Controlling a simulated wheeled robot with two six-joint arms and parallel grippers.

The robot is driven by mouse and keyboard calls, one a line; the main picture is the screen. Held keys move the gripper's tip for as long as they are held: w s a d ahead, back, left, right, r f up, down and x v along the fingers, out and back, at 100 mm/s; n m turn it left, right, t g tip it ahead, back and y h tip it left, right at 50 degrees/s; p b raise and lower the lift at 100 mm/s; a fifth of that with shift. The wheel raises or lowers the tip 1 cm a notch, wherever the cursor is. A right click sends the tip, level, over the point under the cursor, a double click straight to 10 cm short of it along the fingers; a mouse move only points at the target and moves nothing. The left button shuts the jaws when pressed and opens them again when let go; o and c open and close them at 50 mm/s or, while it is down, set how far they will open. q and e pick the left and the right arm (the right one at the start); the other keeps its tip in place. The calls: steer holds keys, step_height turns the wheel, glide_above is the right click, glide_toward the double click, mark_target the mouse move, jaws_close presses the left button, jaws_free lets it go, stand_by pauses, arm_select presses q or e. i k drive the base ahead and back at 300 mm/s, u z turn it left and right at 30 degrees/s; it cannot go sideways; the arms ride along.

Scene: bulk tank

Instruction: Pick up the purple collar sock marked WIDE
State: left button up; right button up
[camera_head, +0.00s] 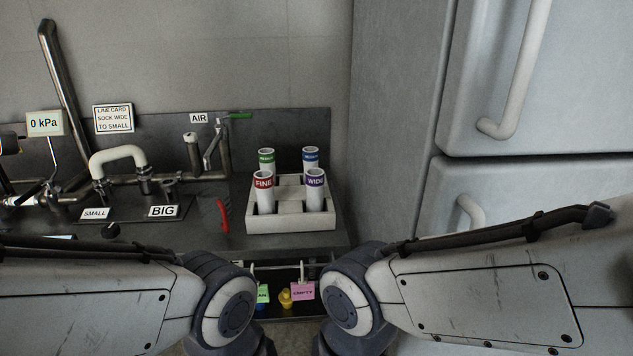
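The purple-collared sock marked WIDE (315,190) is a white tube standing upright in the front right slot of a white rack (291,224). A red-collared sock marked FINE (264,192) stands in the front left slot, to its left. A green-collared sock (267,162) and a blue-collared sock (310,159) stand in the back slots; their small labels are hard to read. My two arms come in from the lower left and lower right, below the rack. Their grippers are out of the picture, so I cannot see the fingers.
A dark bench carries pipes, a white hose (117,157), a red handle (223,216) and SMALL and BIG labels left of the rack. A card (114,118) reads LINE CARD SOCK WIDE TO SMALL. A large grey cabinet (540,80) stands at right. A pink EMPTY tag (303,291) hangs below.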

mark_target(315, 177)
steer(key=u, duration=0.55)
steer(key=i, duration=0.85)
steer(key=z, duration=0.05)
